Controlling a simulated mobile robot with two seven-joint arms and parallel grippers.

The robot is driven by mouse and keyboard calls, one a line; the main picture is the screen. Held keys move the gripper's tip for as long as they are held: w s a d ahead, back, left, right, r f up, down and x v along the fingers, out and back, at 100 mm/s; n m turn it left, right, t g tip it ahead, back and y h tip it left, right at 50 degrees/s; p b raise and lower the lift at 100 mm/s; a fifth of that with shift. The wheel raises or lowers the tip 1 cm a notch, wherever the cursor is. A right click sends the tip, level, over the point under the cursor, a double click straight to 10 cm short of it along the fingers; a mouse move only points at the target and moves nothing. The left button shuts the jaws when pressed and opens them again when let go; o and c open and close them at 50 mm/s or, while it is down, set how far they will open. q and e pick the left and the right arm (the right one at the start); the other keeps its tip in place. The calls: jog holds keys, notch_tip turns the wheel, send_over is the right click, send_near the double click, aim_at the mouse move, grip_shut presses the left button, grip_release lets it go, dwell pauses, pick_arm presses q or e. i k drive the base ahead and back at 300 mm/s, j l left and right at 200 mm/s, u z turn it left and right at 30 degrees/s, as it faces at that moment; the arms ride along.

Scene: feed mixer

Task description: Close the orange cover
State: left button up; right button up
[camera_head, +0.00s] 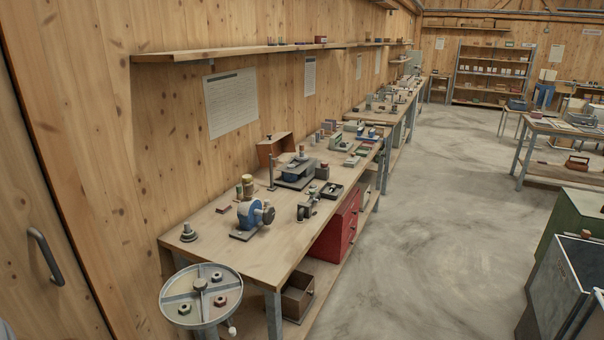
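I see no clearly orange cover in the head view. The closest in colour is an orange-brown box-like piece (274,148) at the back of the long bench, against the wooden wall. I cannot tell whether it is a cover, or whether it is open or shut. A dark grey metal bin (562,280) with a light rim stands at the lower right, cut off by the picture edge. I cannot tell whether it is the feed mixer. Neither of my grippers is in view.
A green cabinet (575,217) stands behind the bin. The concrete floor (440,220) between is clear.

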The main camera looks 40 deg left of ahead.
aim_at(278, 143)
jog(key=i+u, duration=0.25)
jog(key=i, duration=1.95)
jog(key=i+l+u, duration=0.1)
jog(key=i+u, duration=0.2)
jog(key=i, duration=0.15)
jog(key=i+l+u, duration=0.15)
jog(key=i+u, duration=0.2)
jog(key=i+l+u, duration=0.3)
jog(key=i, duration=0.15)
